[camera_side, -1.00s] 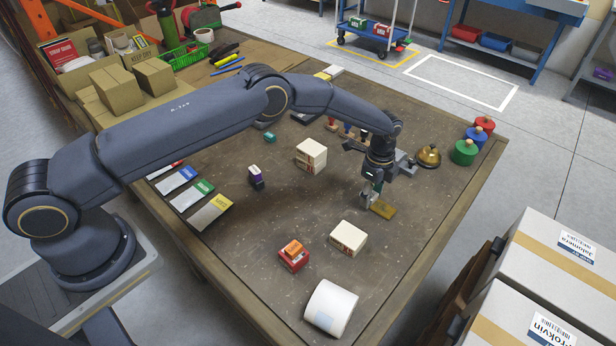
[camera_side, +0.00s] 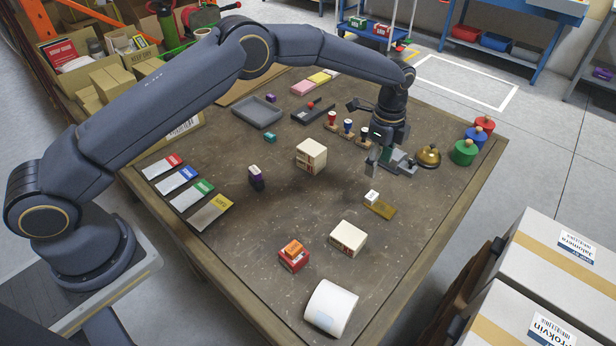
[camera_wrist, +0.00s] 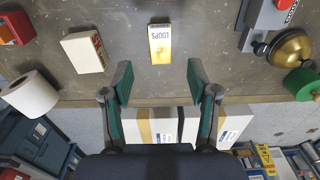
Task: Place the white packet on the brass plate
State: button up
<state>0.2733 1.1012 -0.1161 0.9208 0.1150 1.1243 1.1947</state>
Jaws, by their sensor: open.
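The small white packet (camera_side: 372,196) sits on the left end of the brass plate (camera_side: 384,210) in the side view, and nothing holds it. My gripper (camera_side: 378,158) is above and behind the plate, clear of the packet. In the wrist view my gripper (camera_wrist: 159,78) has its two green-padded fingers spread wide, with nothing between them.
A cream box (camera_side: 348,238) and a red box (camera_side: 293,254) stand in front of the plate, with a white roll (camera_side: 330,307) nearer. A brass bell (camera_side: 428,156) is at the right, beside round lidded pots (camera_side: 466,152). Another cream box (camera_side: 311,156) stands to the left.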

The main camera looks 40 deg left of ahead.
jog(key=s+a+r+n+t, duration=0.1)
jog(key=s+a+r+n, duration=0.25)
jog(key=r, duration=0.65)
jog(key=s+a+r+n+t, duration=0.1)
jog(key=s+a+r+n, duration=0.3)
jog(key=r, duration=0.7)
jog(key=s+a+r+n+t, duration=0.1)
jog(key=s+a+r+n, duration=0.25)
jog(key=s, duration=0.55)
jog(key=s+a+r+n+t, duration=0.1)
jog(key=s+a+r+n, duration=0.3)
jog(key=s, duration=0.5)
jog(key=s+a+f+n+t, duration=0.1)
jog(key=s+a+f+n, duration=0.2)
jog(key=s, duration=0.6)
jog(key=shift+s+a+f+t, duration=0.2)
jog(key=shift+s+f+t, duration=0.1)
jog(key=shift+f, duration=0.6)
